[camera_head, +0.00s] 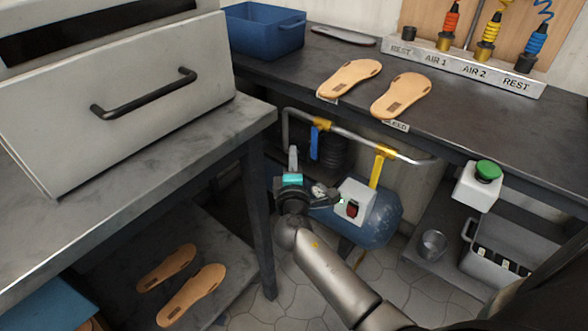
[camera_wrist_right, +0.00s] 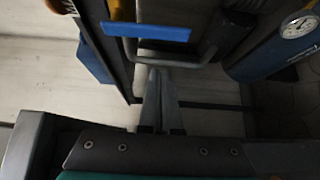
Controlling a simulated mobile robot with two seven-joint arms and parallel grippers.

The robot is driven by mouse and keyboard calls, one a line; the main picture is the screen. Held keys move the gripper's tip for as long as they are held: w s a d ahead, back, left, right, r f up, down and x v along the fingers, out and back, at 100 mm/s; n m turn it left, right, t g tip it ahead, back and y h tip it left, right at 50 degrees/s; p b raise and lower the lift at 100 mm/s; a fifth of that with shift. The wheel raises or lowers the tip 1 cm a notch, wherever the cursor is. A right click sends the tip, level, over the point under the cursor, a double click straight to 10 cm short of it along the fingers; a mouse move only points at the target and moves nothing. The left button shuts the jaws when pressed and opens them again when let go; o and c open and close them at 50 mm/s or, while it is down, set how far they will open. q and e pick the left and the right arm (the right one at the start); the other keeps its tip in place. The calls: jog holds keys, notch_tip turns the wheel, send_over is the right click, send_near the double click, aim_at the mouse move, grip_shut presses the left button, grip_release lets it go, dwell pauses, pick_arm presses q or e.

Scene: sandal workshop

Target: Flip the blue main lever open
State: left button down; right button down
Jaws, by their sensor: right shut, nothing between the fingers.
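The blue main lever (camera_head: 314,143) hangs down from a yellow valve (camera_head: 322,124) on the grey pipe under the workbench, crosswise to the pipe. In the right wrist view the lever (camera_wrist_right: 146,32) is a flat blue bar running across the top. My right gripper (camera_head: 293,158) is shut and empty, just left of the lever in the head view, fingers pointing up. In the wrist view its fingertips (camera_wrist_right: 158,72) sit just below the bar; I see no clear contact. My left gripper is out of view.
A blue compressor tank (camera_head: 378,222) with a red switch (camera_head: 352,209) stands under the bench, close to my right wrist. A yellow lever (camera_head: 376,170) hangs farther right on the pipe (camera_head: 350,134). The grey table's leg (camera_head: 257,215) is to the left.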

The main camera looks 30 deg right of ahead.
aim_at(317, 141)
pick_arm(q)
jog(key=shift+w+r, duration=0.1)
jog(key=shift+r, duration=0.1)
pick_arm(e)
jog(key=shift+s+d, duration=0.15)
jog(key=shift+d, duration=0.7)
jog(key=shift+s+d, duration=0.15)
jog(key=shift+d, duration=0.65)
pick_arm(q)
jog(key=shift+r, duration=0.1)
